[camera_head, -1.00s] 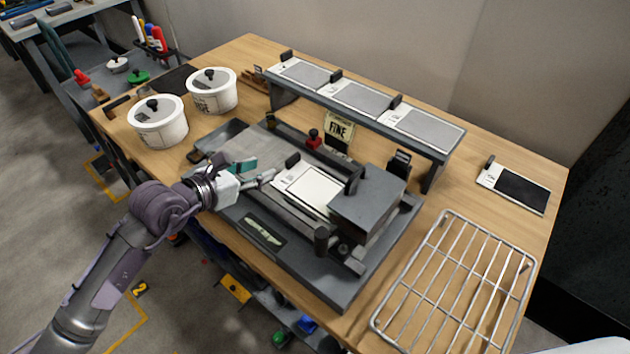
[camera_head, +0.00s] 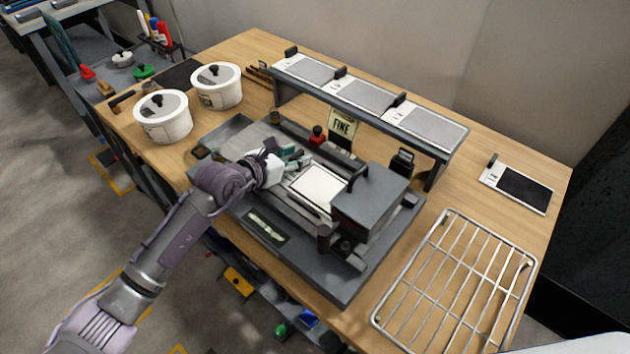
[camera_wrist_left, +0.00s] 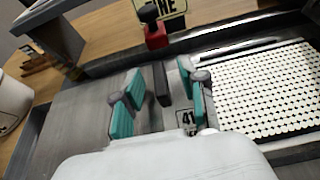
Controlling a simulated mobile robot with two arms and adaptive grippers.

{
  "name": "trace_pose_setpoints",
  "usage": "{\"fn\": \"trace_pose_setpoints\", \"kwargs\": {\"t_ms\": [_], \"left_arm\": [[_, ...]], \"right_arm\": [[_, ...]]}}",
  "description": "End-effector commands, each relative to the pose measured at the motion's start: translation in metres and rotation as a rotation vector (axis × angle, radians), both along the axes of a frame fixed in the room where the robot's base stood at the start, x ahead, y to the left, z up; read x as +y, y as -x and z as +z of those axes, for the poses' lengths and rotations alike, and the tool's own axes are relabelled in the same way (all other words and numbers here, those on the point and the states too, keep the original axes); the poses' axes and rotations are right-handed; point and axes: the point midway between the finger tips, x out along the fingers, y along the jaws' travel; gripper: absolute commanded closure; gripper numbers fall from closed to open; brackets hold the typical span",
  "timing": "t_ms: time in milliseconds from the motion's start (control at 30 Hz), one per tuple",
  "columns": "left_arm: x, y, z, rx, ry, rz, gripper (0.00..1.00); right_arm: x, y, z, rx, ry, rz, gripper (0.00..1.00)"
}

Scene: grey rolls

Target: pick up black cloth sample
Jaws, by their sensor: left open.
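A white-framed card with a black cloth panel (camera_head: 522,188) and a black clip lies flat at the right of the table. The plate's dotted white panel (camera_wrist_left: 265,88) lies to the right. Whether the fingers touch the tab, I cannot tell.
A grey block with a handle (camera_head: 370,205) stands right of the white plate. A raised rack (camera_head: 440,148) holds grey samples behind. A wire rack (camera_head: 455,280) lies front right. Two white tubs (camera_head: 163,118) stand at left. Bare table surrounds the black card.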

Motion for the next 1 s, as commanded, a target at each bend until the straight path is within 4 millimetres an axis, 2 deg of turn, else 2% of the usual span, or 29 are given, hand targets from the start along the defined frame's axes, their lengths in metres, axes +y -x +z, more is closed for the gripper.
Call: {"fn": "trace_pose_setpoints", "kwargs": {"t_ms": [67, 300, 767, 1000], "left_arm": [[0.0, 0.0, 0.0, 0.0, 0.0, 0.0, 0.62], [0.0, 0.0, 0.0, 0.0, 0.0, 0.0, 1.0], [0.0, 0.0, 0.004, -0.001, 0.001, 0.0, 1.0], [0.0, 0.0, 0.03, -0.005, 0.002, 0.0, 1.0]], "right_arm": [[0.0, 0.0, 0.0, 0.0, 0.0, 0.0, 1.0], [0.0, 0.0, 0.0, -0.001, 0.0, 0.001, 1.0], [0.004, -0.001, 0.0, -0.001, -0.005, -0.001, 1.0], [0.006, -0.001, 0.0, -0.001, -0.006, 0.0, 1.0]]}}
